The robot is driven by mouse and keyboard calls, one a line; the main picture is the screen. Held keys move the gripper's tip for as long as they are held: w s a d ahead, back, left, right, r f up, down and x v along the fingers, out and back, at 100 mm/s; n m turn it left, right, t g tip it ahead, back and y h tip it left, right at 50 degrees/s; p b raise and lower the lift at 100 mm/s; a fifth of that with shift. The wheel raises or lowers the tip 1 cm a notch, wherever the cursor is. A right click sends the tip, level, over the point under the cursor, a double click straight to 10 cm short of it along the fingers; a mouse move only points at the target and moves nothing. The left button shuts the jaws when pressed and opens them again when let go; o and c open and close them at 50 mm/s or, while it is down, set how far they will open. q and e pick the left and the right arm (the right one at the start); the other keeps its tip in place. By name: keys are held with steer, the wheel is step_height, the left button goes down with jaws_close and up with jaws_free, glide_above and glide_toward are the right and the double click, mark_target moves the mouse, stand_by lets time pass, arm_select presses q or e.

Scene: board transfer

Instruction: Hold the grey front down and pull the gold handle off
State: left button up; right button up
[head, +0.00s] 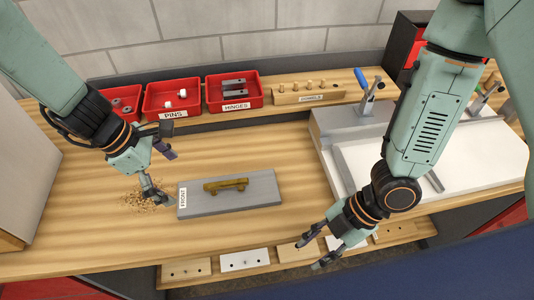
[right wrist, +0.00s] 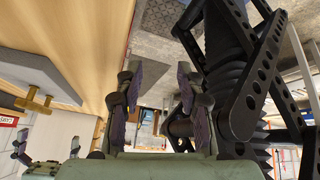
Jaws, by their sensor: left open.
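The grey front (head: 255,193) lies flat on the wooden bench, with a white label reading FRONT at its left end. The gold handle (head: 226,185) sits on top of it, along its length. Both also show in the right wrist view, the front (right wrist: 60,72) and the handle (right wrist: 36,103). My left gripper (head: 168,176) is open and empty just left of the front, one finger low near the label; whether it touches is unclear. My right gripper (head: 311,254) is open and empty at the bench's front edge, right of and nearer than the front. Its spread fingers show in the right wrist view (right wrist: 158,92).
Red bins, including the PINS bin (head: 171,98) and HINGES bin (head: 234,92), and a wooden HANDLES block (head: 308,92) line the back. Wood crumbs (head: 147,198) lie under my left gripper. A white-topped fixture (head: 450,157) stands right. Sample plates (head: 244,260) sit below the front edge.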

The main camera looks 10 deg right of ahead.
mark_target(196, 196)
arm_select(q)
steer(key=shift+s+r, duration=0.1)
steer(key=shift+s, duration=0.1)
steer(key=shift+w, duration=0.2)
arm_select(e)
steer(key=w+a+r, duration=0.1)
steer(key=w+r, duration=0.1)
steer(key=w, duration=0.2)
steer(key=w+a+r+m+t+y, duration=0.1)
steer(key=w+a+r, duration=0.1)
steer(key=w, duration=0.2)
steer(key=w+a+r+m+y, duration=0.1)
steer(key=w+r, duration=0.1)
steer(key=w, duration=0.3)
steer(key=shift+a+r+t, duration=0.2)
steer(key=shift+t, duration=0.1)
arm_select(q)
steer(key=shift+s, duration=0.25)
steer(key=shift+f, duration=0.2)
steer(key=x, duration=0.6)
steer(key=shift+d+f, duration=0.15)
steer(key=shift+f, duration=0.05)
steer(key=shift+w+d+f, duration=0.15)
steer(key=shift+d+f, duration=0.05)
steer(key=shift+f, duration=0.3)
arm_select(e)
steer(key=w+a+r+m+y, duration=0.2)
steer(key=w+r, duration=0.2)
steer(key=shift+a+r, duration=0.3)
steer(key=shift+a, duration=0.05)
